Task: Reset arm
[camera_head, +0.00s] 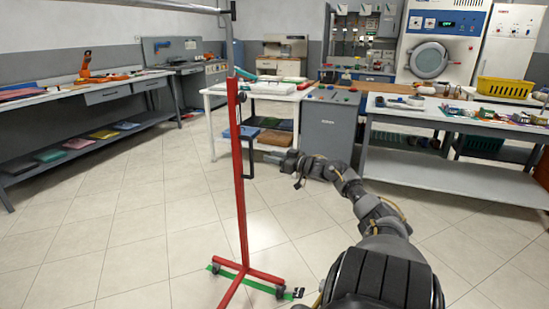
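My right arm comes in from the bottom right and reaches forward. My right gripper (272,159) is held out over the floor, a little to the right of a red rack post and pointing left. It is small and dark in the picture, so the gap between its fingers cannot be made out. No object shows in it. My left gripper is not in view.
A red clothes rack (240,190) stands close in front, its wheeled foot on a green strip (262,285). A white table (262,93), grey cabinet (329,128) and long work table (460,115) stand beyond. Open tiled floor (140,225) lies left.

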